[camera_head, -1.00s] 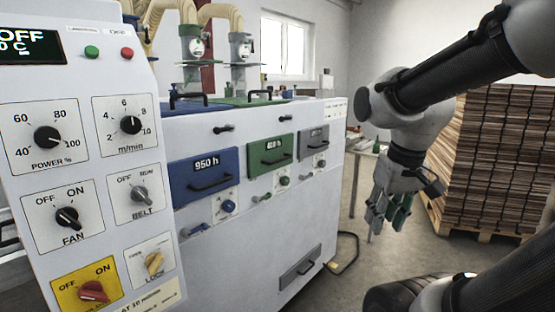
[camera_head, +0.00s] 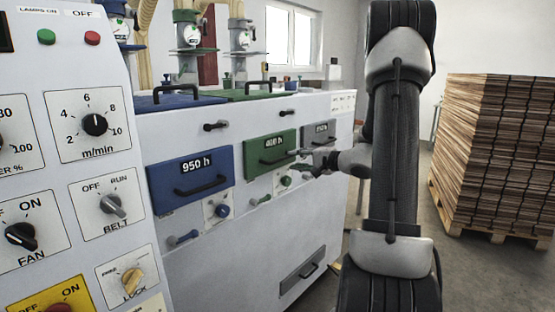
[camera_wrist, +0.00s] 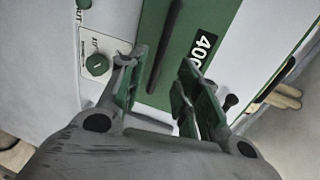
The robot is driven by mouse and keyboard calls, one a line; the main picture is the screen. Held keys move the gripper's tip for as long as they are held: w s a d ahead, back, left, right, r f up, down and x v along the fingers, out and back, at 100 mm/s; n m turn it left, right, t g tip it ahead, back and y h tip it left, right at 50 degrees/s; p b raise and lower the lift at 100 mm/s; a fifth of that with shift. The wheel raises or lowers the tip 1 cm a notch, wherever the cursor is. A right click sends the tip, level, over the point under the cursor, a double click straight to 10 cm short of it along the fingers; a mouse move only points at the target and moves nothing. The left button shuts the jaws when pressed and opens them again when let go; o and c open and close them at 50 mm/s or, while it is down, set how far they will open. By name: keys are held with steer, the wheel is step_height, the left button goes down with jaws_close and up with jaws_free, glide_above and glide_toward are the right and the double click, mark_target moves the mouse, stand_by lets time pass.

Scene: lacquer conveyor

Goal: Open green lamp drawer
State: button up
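The green lamp drawer (camera_head: 264,153) is a green panel with a dark bar handle (camera_head: 279,158) on the side of the white machine. It looks closed, flush between a blue and a grey drawer. In the wrist view its green face (camera_wrist: 208,22) shows with part of a number, and the dark handle (camera_wrist: 163,45) lies ahead of the fingers, between their lines. My gripper (camera_head: 304,162) is in front of the drawer's right part, close to the handle. In the wrist view my gripper (camera_wrist: 155,85) is open, its green-padded fingers apart with nothing between them.
The blue drawer (camera_head: 190,176) is left of the green one, the grey drawer (camera_head: 318,134) right. A green knob (camera_head: 285,181) sits below the green drawer. A control panel (camera_head: 75,170) stands at near left. A stack of boards (camera_head: 495,150) stands at right, with open floor before it.

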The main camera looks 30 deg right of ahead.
mark_target(284, 159)
steer(key=x, duration=0.7)
steer(key=shift+w+a+f, duration=0.1)
steer(key=shift+w+a, duration=0.05)
steer(key=shift+w, duration=0.1)
steer(key=shift+c, duration=0.2)
jaws_close()
